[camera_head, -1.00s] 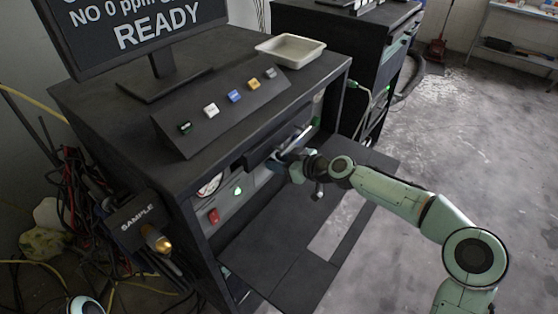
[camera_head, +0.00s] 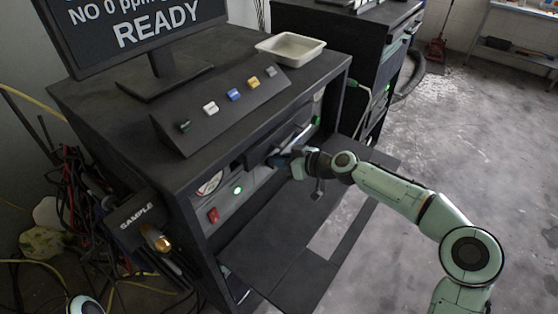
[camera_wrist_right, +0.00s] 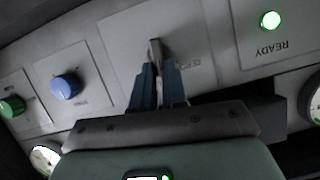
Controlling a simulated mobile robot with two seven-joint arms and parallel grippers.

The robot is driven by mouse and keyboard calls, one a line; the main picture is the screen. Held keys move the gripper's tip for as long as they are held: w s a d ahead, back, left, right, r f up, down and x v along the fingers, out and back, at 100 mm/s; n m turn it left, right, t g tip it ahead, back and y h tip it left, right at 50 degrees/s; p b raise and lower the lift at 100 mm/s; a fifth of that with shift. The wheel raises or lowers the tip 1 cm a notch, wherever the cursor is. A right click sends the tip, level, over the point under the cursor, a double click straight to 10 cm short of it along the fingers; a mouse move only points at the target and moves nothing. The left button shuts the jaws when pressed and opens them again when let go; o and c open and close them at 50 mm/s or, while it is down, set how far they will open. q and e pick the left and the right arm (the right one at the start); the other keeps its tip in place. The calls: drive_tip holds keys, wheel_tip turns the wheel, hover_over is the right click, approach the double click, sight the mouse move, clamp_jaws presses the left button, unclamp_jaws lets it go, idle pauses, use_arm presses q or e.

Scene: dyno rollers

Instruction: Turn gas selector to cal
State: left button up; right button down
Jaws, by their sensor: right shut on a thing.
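The gas selector looks to be the thin grey lever (camera_wrist_right: 155,50) on a pale plate in the right wrist view. The plate's small lettering is unreadable there. My right gripper (camera_wrist_right: 157,82) has its blue fingers closed around this lever. In the head view the right gripper (camera_head: 281,159) reaches into the cabinet front from the right and hides the lever. Which position the selector points to cannot be read. My left gripper is not in view.
A blue knob (camera_wrist_right: 67,86), a green knob (camera_wrist_right: 12,107) and a lit green READY lamp (camera_wrist_right: 270,19) share the panel. A red switch (camera_head: 213,215) sits lower left. A dark shelf (camera_head: 280,245) extends below. The monitor (camera_head: 130,30) reads READY.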

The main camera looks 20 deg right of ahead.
drive_tip(key=shift+w+d+f+m+g+y, duration=0.2)
drive_tip(key=shift+m+y, duration=0.35)
drive_tip(key=shift+m, duration=0.4)
drive_tip(key=shift+w+d+f+m+g+y, duration=0.2)
drive_tip(key=shift+m+y, duration=0.4)
drive_tip(key=shift+m, duration=0.4)
drive_tip(key=shift+w+d+m+g+y, duration=0.1)
drive_tip(key=shift+d+m+g+y, duration=0.2)
drive_tip(key=shift+m+y, duration=0.45)
drive_tip(key=shift+m, duration=0.3)
drive_tip(key=c, duration=1.2)
unclamp_jaws()
drive_tip(key=shift+o, duration=0.2)
drive_tip(key=b+v, duration=0.1)
drive_tip(key=v, duration=1.2)
drive_tip(key=shift+r, duration=0.2)
drive_tip(key=shift+d, duration=0.15)
